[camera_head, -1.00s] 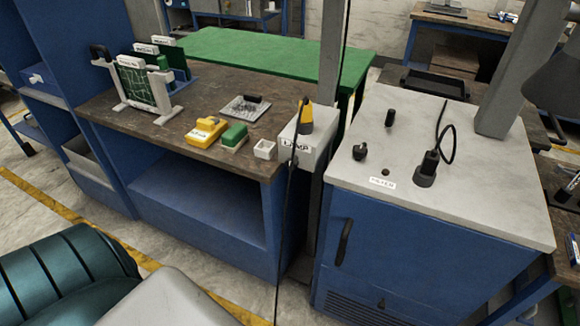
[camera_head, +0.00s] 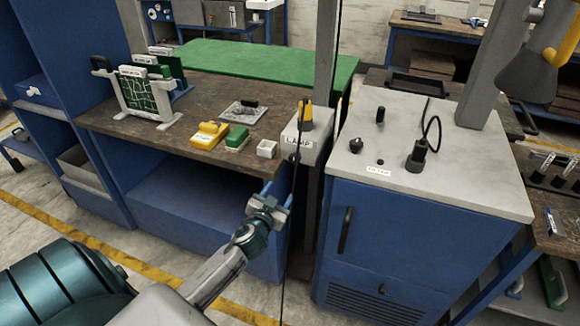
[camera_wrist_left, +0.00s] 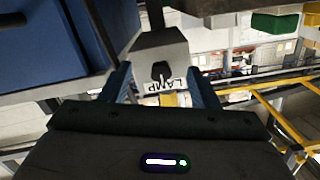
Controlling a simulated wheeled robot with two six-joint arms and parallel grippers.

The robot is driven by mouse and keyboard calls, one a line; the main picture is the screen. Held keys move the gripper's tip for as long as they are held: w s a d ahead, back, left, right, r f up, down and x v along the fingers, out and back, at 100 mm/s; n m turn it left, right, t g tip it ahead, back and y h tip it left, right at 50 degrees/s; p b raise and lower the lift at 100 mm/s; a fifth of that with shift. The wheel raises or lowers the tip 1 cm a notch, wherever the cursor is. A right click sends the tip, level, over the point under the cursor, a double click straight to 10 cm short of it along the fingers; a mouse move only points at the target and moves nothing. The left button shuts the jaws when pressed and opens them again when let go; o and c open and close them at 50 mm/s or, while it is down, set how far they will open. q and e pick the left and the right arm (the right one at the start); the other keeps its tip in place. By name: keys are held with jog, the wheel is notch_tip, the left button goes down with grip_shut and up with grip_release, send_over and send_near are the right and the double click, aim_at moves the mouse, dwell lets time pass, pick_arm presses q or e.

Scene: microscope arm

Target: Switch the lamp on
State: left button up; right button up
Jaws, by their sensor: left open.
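The grey box labelled LAMP (camera_head: 302,146) stands at the right end of the brown bench, with a yellow and black piece (camera_head: 306,114) on it and a black cable hanging down. My left gripper (camera_head: 270,208) is open and empty, below and in front of this box, apart from it. In the left wrist view the LAMP box (camera_wrist_left: 158,48) appears upside down, beyond and between the spread blue fingers (camera_wrist_left: 161,88). A dark lamp head (camera_head: 528,82) with a yellow handle hangs at upper right. My right gripper is not in view.
A blue cabinet with a pale top (camera_head: 400,195) stands right of a grey post (camera_head: 322,70). The floor before the bench is clear.

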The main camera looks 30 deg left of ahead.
pick_arm(q)
jog(key=t, duration=0.1)
send_near(294, 161)
jog(key=p+x, duration=0.3)
jog(key=x, duration=0.5)
jog(key=shift+r, duration=0.2)
jog(key=shift+x, duration=0.75)
jog(key=shift+f, duration=0.1)
jog(key=shift+c, duration=0.2)
jog(key=c, duration=0.9)
